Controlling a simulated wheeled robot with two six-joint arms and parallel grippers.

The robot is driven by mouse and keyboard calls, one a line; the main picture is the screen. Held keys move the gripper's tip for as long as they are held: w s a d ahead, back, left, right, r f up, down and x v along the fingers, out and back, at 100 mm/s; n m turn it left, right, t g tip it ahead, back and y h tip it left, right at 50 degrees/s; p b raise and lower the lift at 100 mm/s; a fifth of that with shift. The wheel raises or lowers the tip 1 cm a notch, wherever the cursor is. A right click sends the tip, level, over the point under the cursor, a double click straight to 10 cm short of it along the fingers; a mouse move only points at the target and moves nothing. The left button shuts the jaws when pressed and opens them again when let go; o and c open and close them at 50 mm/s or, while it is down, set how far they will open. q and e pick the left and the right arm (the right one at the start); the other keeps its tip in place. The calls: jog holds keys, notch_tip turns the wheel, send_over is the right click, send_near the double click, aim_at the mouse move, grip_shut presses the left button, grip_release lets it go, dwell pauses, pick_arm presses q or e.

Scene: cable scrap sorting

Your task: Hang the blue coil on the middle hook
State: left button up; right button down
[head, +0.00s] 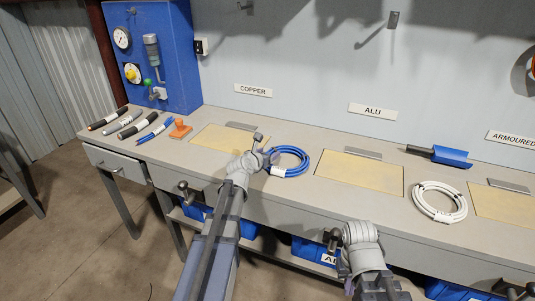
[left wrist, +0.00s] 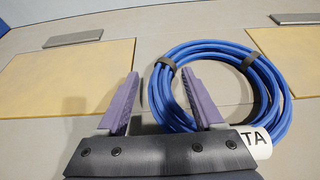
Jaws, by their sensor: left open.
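The blue coil (head: 287,161) lies flat on the bench between two tan panels. In the left wrist view the coil (left wrist: 272,82) has dark ties and a white tag reading "TA". My left gripper (head: 268,158) is open at the coil's left side. In the left wrist view its purple fingers (left wrist: 160,73) appear either side of the coil's left strands, the right one over the ring's inside; I cannot tell their height or contact. The middle hook (head: 393,20) is on the wall above the ALU sign (head: 373,110), apparently empty. My right gripper (head: 341,262) is low before the bench, its fingers unclear.
Another hook (head: 245,6) is above COPPER; something orange (head: 533,66) hangs at the right edge.

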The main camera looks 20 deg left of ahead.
pick_arm(q)
jog(key=shift+f, duration=0.1)
jog(key=shift+f, duration=0.15)
jog(key=p+v, duration=0.2)
jog(key=v, duration=0.6)
jog(key=shift+p, duration=0.35)
jog(key=shift+w, duration=0.1)
